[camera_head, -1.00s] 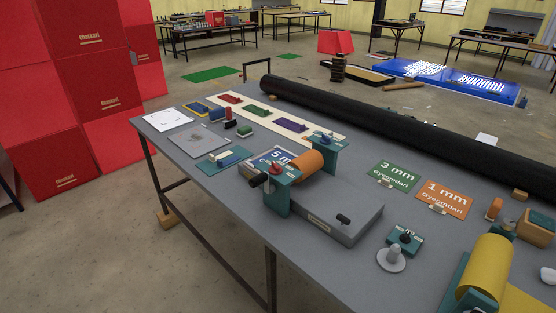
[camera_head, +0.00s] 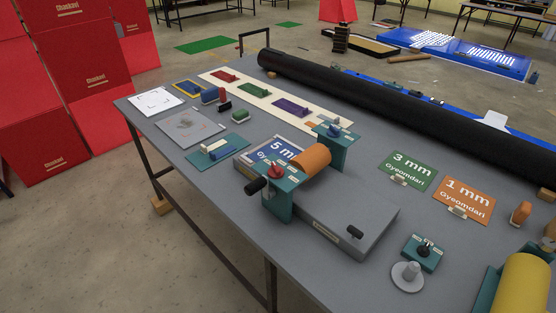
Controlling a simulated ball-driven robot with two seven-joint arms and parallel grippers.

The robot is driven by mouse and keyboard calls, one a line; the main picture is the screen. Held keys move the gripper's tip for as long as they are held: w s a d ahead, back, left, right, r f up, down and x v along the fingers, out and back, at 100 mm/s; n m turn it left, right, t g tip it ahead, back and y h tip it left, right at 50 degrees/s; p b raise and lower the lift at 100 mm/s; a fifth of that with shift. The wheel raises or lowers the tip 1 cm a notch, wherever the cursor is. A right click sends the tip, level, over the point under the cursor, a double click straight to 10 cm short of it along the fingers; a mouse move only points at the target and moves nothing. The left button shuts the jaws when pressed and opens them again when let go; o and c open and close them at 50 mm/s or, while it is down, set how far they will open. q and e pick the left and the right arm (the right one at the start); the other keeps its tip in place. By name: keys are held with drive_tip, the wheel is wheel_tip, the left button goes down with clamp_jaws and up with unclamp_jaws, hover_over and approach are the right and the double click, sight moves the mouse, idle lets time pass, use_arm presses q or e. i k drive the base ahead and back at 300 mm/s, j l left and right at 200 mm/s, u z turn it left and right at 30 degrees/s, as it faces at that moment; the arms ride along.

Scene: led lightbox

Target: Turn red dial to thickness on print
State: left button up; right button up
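The red dial (camera_head: 275,171) sits on top of the near teal end-stand (camera_head: 279,196) of a roller press. An orange roller (camera_head: 311,160) lies between this stand and the far teal stand (camera_head: 337,146), which carries a blue dial (camera_head: 333,131). A black crank handle (camera_head: 256,185) sticks out left of the near stand. A blue print card reading "5 m", partly hidden (camera_head: 270,152), lies on the press bed behind the roller. The dial's scale marks are too small to read. Neither of my grippers is in view.
The press stands on a grey table (camera_head: 215,243). A green "3 mm" card (camera_head: 409,170) and an orange "1 mm" card (camera_head: 465,199) stand to its right. A long black roll (camera_head: 400,114) lines the back.

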sight(275, 172)
drive_tip(key=z, duration=1.45)
drive_tip(key=k+j+u, duration=0.1)
drive_tip(key=j+u, duration=0.85)
drive_tip(key=i+j+z, duration=0.5)
drive_tip(key=j, duration=0.4)
drive_tip(key=i, duration=0.05)
